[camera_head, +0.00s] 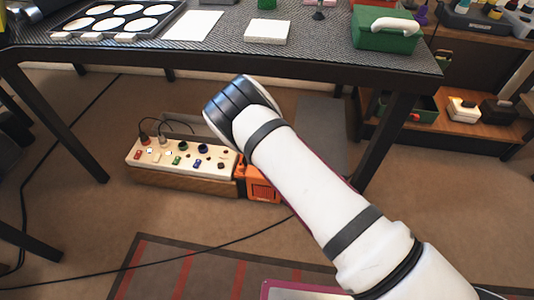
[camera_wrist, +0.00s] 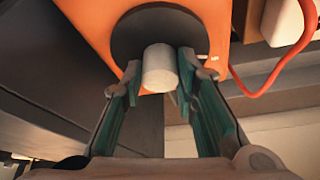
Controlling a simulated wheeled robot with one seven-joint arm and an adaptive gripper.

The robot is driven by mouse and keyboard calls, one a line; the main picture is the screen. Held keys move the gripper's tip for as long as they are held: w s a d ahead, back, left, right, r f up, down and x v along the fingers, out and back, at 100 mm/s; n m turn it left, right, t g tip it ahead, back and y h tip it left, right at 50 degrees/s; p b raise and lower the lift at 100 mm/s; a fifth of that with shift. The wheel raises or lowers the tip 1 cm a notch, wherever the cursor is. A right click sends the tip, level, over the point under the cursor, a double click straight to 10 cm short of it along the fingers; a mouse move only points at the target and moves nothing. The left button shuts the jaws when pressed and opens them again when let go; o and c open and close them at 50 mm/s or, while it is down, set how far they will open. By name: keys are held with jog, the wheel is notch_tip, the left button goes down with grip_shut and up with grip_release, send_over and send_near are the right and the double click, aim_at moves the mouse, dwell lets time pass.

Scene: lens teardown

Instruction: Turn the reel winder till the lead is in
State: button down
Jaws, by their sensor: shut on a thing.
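The orange reel (camera_head: 263,187) sits on the floor under the table, beside the power strip box, and my arm covers part of it. In the wrist view its orange face (camera_wrist: 97,22) fills the top, with a dark round disc (camera_wrist: 128,38) on it. A pale round winder knob (camera_wrist: 160,70) stands out from the disc. My gripper (camera_wrist: 158,82) is shut on the knob, one finger on each side. In the head view my gripper is hidden behind my arm. An orange-red lead (camera_wrist: 262,90) hangs in a loop right of the reel.
A long white power strip (camera_head: 180,158) on a wooden base stands left of the reel, with plugs and dark cords. The table (camera_head: 330,62) is overhead, its leg (camera_head: 385,140) to the right.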

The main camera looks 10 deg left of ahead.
jog(key=shift+m+h, duration=0.3)
jog(key=shift+m, duration=0.7)
jog(key=shift+g, duration=0.3)
jog(key=c, duration=1.2)
grip_release()
jog(key=shift+c, duration=0.2)
jog(key=shift+a, duration=0.1)
jog(key=v, duration=1.2)
